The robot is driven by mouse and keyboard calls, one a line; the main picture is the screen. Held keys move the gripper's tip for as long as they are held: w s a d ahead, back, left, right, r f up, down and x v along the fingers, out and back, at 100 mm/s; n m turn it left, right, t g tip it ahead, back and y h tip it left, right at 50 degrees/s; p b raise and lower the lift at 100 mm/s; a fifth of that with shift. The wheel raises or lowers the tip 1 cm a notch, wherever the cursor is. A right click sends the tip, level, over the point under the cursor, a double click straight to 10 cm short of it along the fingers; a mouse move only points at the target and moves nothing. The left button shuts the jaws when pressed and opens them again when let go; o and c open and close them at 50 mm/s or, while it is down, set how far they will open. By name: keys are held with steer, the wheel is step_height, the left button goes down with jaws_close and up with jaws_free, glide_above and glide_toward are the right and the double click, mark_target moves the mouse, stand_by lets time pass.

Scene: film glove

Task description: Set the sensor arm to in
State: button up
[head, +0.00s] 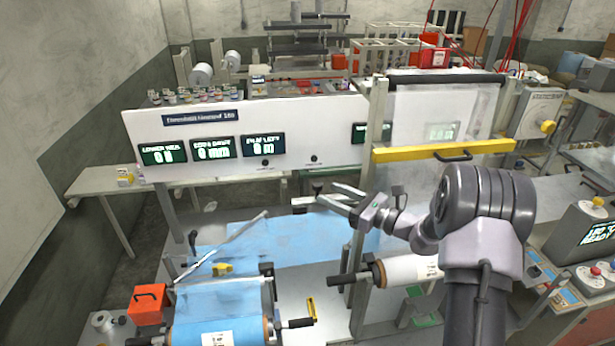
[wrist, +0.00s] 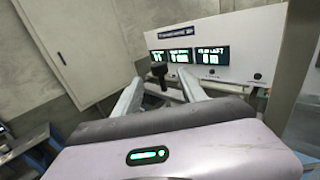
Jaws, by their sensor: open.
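My gripper (head: 315,193) is in the middle of the head view, in front of the white display panel (head: 225,130) and above the blue film (head: 300,235). Its fingers point left, spread apart, with nothing gripped. In the wrist view the two fingers of my gripper (wrist: 159,82) are apart too. A dark knob-like head (wrist: 158,71) on a post shows between or beyond the fingertips; I cannot tell its distance. No part is clearly labelled as the sensor arm. A thin pale slanted bar (head: 222,245) lies over the film at left; I cannot tell whether it is that arm.
A yellow bar (head: 445,150) with a black handle crosses the clear guard at right. A film roll (head: 405,270) is below my arm, another roll (head: 215,325) at front left. An orange box (head: 147,303) stands at far left. A grey upright post (head: 368,170) stands close to my gripper.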

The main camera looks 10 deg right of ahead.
steer(key=p+x, duration=0.1)
steer(key=x, duration=0.7)
steer(key=shift+w, duration=0.2)
steer(key=shift+s+a, duration=0.1)
steer(key=shift+c, duration=0.7)
jaws_close()
